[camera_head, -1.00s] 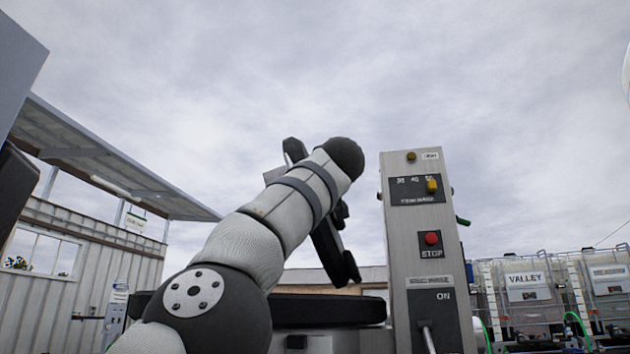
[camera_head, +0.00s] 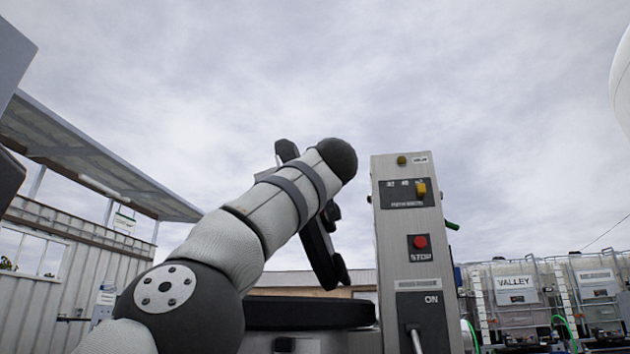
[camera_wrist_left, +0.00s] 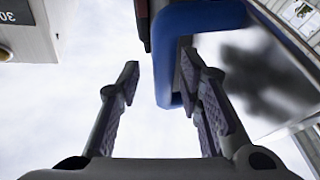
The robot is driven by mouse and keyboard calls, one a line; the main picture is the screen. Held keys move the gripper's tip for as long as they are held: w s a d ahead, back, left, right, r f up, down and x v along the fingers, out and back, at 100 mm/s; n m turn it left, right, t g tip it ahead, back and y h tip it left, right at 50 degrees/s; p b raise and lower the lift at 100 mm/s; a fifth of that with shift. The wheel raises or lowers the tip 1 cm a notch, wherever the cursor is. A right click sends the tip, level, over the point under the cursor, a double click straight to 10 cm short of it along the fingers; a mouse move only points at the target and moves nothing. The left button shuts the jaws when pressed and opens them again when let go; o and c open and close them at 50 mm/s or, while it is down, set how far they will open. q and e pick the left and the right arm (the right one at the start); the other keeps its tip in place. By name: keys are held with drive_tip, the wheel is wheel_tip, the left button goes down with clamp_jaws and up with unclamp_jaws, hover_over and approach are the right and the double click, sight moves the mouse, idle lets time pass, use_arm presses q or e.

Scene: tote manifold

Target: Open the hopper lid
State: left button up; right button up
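My left arm crosses the middle of the head view, and its dark gripper is partly hidden behind the forearm. I cannot tell for certain whether this is the hopper lid. A thick black slab (camera_head: 305,313), possibly the lid, lies flat behind my arm in the head view. My right gripper is not seen.
A grey control post (camera_head: 405,250) with a yellow switch, red STOP button and ON lever stands just right of my arm. Caged tanks (camera_head: 515,290) stand behind at right. A corrugated shed (camera_head: 75,260) with a canopy is at left.

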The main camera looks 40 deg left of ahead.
use_arm(q)
drive_tip(key=v, duration=0.7)
drive_tip(key=shift+f, duration=0.15)
drive_tip(key=shift+a, duration=0.1)
